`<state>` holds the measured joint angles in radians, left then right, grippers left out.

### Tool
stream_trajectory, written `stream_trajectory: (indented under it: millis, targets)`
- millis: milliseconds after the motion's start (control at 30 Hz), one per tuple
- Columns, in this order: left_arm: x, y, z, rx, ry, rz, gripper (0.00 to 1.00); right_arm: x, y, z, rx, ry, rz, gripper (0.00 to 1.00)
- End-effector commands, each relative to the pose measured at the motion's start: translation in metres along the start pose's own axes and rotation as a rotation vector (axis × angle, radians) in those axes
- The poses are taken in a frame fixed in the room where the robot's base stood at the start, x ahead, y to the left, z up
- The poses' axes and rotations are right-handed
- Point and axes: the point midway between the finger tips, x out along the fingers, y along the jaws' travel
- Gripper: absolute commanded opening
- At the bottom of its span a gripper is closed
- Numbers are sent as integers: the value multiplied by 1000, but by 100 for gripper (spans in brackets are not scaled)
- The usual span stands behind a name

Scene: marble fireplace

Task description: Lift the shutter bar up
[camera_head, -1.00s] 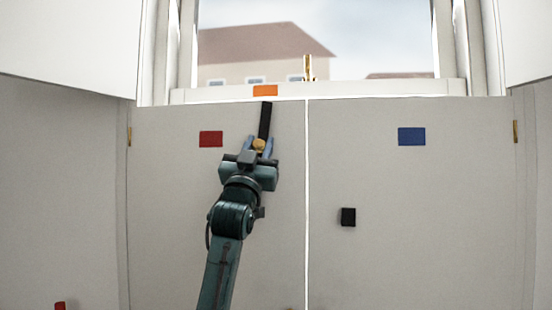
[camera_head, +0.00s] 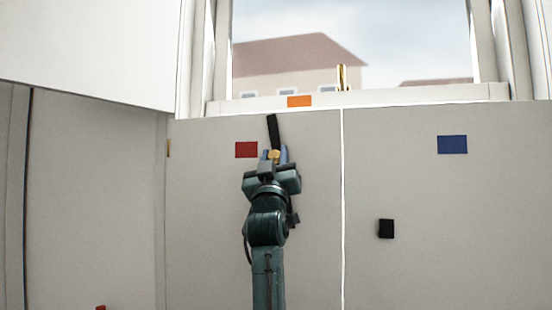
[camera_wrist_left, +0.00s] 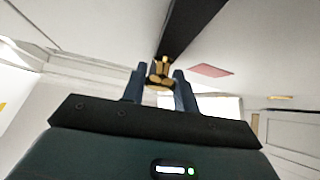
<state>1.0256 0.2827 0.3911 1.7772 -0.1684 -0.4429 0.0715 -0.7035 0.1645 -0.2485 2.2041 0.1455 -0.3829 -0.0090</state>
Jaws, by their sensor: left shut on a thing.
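The shutter bar (camera_head: 273,130) is a black strip on the pale left shutter panel. It stands nearly upright, its top leaning slightly left, between the red patch and the orange patch. A gold knob (camera_head: 275,155) is at its lower visible part. My left gripper (camera_head: 273,157) is shut on this knob. In the left wrist view the gold knob (camera_wrist_left: 161,72) sits between the fingertips, and the black bar (camera_wrist_left: 200,22) runs up to the upper right. The bar's lower part is hidden behind my gripper. My right gripper is not in view.
A red patch (camera_head: 246,150) is left of the bar, an orange patch (camera_head: 299,101) is on the sill above, and a blue patch (camera_head: 452,144) is on the right panel. A black block (camera_head: 386,228) sits on the right panel. A gold catch (camera_head: 342,78) stands at the window.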

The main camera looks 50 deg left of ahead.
Motion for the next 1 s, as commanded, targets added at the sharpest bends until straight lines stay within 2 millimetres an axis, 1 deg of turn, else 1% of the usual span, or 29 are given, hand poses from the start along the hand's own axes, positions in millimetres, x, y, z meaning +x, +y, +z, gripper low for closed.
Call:
stream_trajectory:
  millis: [67,100,367,567,667,767,867,1000]
  targets:
    - [0,-2,-1,-5,2,-4,0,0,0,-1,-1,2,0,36]
    - [0,-2,-1,-5,3,-4,30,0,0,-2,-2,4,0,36]
    - [0,-2,-1,-3,2,-2,51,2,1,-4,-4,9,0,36]
    - [0,-1,-1,-2,2,-1,51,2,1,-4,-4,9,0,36]
    - [-4,-1,0,-2,2,-1,51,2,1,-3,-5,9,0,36]
    - [-16,-1,1,-2,2,0,51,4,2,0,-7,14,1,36]
    - [-35,-1,2,-2,1,-1,51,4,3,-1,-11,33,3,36]
    - [-68,-1,2,-1,1,-1,51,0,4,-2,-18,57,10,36]
